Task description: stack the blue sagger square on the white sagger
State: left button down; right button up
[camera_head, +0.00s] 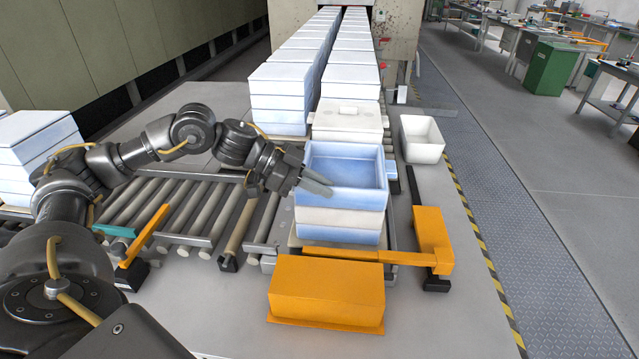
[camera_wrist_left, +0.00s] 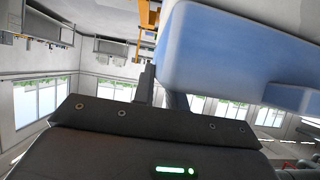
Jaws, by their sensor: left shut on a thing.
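The blue sagger (camera_head: 343,195) is an open square tray, level and upright, directly above the white sagger (camera_head: 338,217). Their edges look roughly lined up. I cannot tell whether a thin gap is left between them. A pale blue layer (camera_head: 338,236) shows under the white sagger. My left gripper (camera_head: 318,186) reaches in from the left and is shut on the left wall of the blue sagger. In the left wrist view the blue sagger (camera_wrist_left: 225,50) fills the upper right, beside the fingers. My right gripper is not in view.
An orange box (camera_head: 327,290) stands in front of the stack, with an orange pusher bar (camera_head: 375,257) between. A white bin (camera_head: 422,140) is to the right. A lidded white stack (camera_head: 347,122) stands just behind. Rollers (camera_head: 180,205) run to the left.

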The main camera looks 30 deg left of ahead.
pick_arm(q)
jog(key=c, duration=1.3)
grip_release()
jog(key=shift+c, duration=0.2)
jog(key=shift+s+f, duration=0.1)
jog(key=shift+f, duration=0.15)
jog(key=b+v, duration=0.3)
jog(key=v, duration=0.8)
jog(key=shift+d, duration=0.1)
